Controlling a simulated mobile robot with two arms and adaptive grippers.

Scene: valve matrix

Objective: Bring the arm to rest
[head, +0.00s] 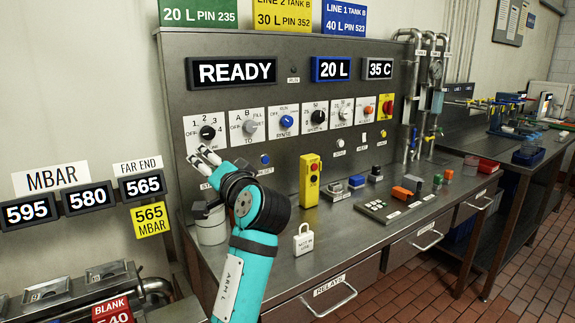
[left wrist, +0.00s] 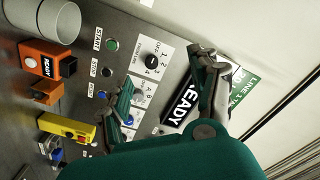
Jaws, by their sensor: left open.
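My left arm (head: 258,205), teal with a dark joint, reaches up from the bottom of the head view in front of the steel control panel (head: 300,55). My left gripper (head: 200,156) is near the panel's left side, just below the first dial (head: 207,132). Its jaws are open, with nothing seen between them. In the left wrist view, the fingers of my left gripper (left wrist: 163,72) stand apart, with the panel behind them. I cannot tell whether a fingertip touches the panel. My right gripper is in neither view.
A yellow control box (head: 310,180), a white padlock-shaped tag (head: 303,240) and a black keypad (head: 390,208) are on the bench to the right of my arm. A pale cylinder (head: 211,228) stands close to its left. Open tiled floor (head: 520,265) lies at the right.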

